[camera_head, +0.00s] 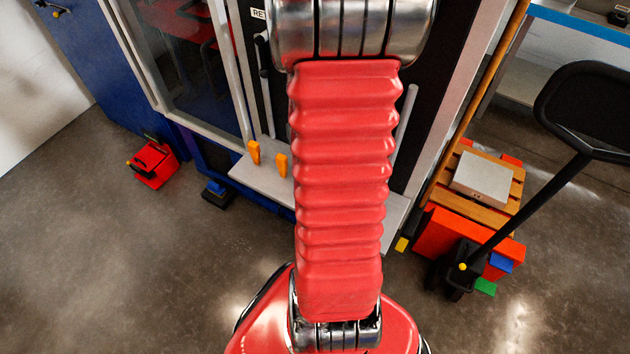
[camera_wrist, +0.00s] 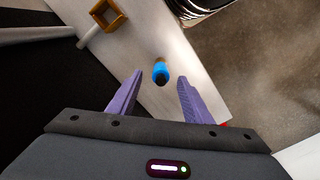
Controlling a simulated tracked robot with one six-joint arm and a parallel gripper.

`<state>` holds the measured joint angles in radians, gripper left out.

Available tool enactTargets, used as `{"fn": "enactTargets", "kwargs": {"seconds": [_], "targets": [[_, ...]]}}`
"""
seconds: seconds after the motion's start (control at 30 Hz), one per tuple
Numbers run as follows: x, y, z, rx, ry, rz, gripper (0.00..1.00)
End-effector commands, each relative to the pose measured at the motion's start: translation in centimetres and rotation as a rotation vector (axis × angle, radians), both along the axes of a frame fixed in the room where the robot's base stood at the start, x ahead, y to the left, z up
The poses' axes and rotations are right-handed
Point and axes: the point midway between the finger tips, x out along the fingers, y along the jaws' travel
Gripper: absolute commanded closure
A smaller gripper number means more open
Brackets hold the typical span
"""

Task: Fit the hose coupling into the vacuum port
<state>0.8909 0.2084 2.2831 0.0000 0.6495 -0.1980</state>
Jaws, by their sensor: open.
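A small blue cylindrical piece with a dark end (camera_wrist: 160,72) sits on a pale grey shelf (camera_wrist: 215,98) in the wrist view; it looks like the hose coupling. My gripper (camera_wrist: 160,77) is open, its two purple fingers apart. In the picture the blue piece lies between and just beyond the fingertips, not gripped; I cannot tell the height gap. An orange-brown square ring (camera_wrist: 108,15) is at upper left on a pale rod; I cannot tell whether it is the vacuum port. In the head view my red arm hides my gripper and the blue piece.
The grey shelf (camera_head: 262,184) juts from a dark cabinet, with two orange pieces (camera_head: 254,152) (camera_head: 282,166). A red box (camera_head: 153,165) is on the floor at left. A loaded pallet (camera_head: 455,205) and a black-handled truck (camera_head: 525,210) stand at right. The left foreground floor is clear.

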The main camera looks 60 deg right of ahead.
Motion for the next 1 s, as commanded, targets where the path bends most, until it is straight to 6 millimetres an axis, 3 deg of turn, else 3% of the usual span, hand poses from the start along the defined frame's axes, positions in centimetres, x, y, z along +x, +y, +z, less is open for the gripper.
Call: {"fn": "enactTargets", "kwargs": {"seconds": [0.5, 1.0], "targets": [[0.1, 0.1, -4.7, 0.001, 0.002, -0.001, 0.55], [0.1, 0.1, -5.2, 0.000, 0.000, -0.001, 0.55]]}}
